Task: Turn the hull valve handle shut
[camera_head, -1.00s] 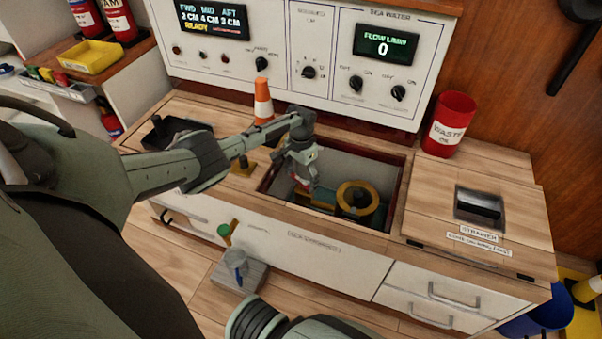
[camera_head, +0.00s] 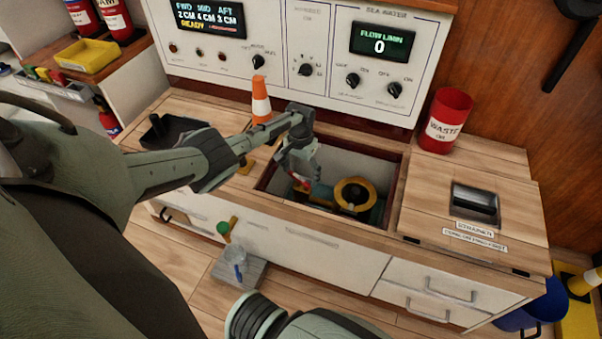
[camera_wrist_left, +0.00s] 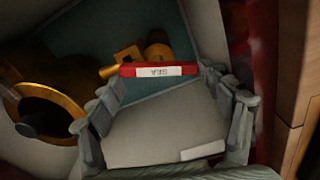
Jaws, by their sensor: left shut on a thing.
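The valve handle is a red bar with a white label reading "SEA" (camera_wrist_left: 158,70). It lies across the space between the fingers of my left gripper (camera_wrist_left: 163,80), which is shut on it. A brass fitting (camera_wrist_left: 155,53) shows just behind the handle. In the head view my left gripper (camera_head: 301,178) reaches down into the open hatch (camera_head: 270,176) in the counter, and only a little red shows by its fingers. The lower part of the valve is hidden there. My right gripper is out of view.
A yellow ring-shaped fitting (camera_head: 353,184) sits in the hatch, right of the gripper. The hatch walls are close around the hand. The flow display (camera_head: 380,43) reads 0.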

